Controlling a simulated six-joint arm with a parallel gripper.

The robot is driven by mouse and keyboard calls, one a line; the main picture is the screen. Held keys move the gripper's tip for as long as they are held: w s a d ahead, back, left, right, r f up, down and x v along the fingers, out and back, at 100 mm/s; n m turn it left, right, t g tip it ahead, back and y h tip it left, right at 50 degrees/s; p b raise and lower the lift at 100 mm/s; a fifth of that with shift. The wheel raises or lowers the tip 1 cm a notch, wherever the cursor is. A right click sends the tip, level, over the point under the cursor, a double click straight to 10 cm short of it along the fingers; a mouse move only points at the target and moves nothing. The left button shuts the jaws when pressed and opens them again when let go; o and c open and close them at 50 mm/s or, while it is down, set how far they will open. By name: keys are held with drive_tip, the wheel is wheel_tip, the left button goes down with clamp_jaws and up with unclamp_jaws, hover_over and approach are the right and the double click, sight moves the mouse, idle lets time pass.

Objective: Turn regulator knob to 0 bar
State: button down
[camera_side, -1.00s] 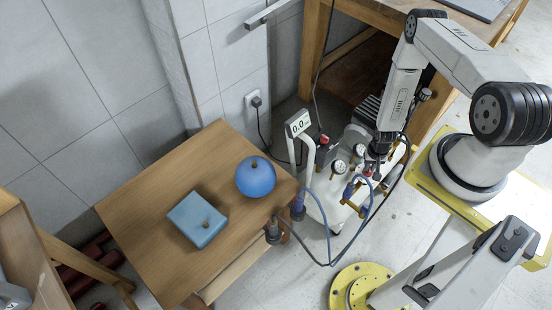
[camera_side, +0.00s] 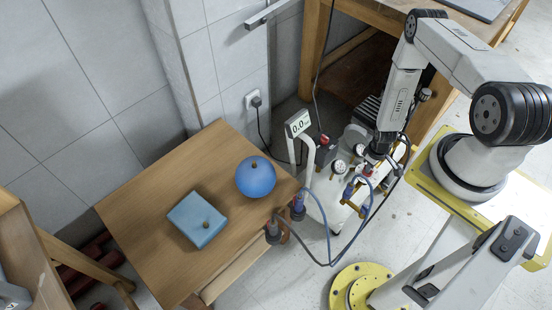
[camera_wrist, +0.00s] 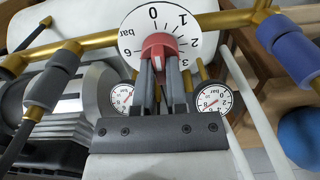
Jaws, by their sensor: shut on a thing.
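The regulator's red knob (camera_wrist: 158,46) sits in front of a white dial (camera_wrist: 186,20) marked in bar, in the wrist view. The 0 stands just above the knob, with 1, 2 and 3 down the right side and 6 at the left. My gripper (camera_wrist: 160,62) is shut on the knob, with its fingers reaching up to it from below. The knob's pointer is too small to read surely. In the side view my gripper (camera_side: 375,158) is down at the compressor, and the knob is mostly hidden there.
Two small gauges (camera_wrist: 123,97) (camera_wrist: 212,98) flank my fingers. Brass pipes (camera_wrist: 95,40) run behind. A display (camera_side: 299,124) reads 0.0.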

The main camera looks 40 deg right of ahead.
drive_tip(key=shift+w+n, duration=0.1)
drive_tip(key=shift+n, duration=0.2)
drive_tip(key=c, duration=0.7)
unclamp_jaws()
drive_tip(key=shift+o, duration=0.2)
drive_tip(key=shift+r, duration=0.15)
drive_tip(key=shift+r, duration=3.75)
drive_tip(key=shift+r, duration=0.1)
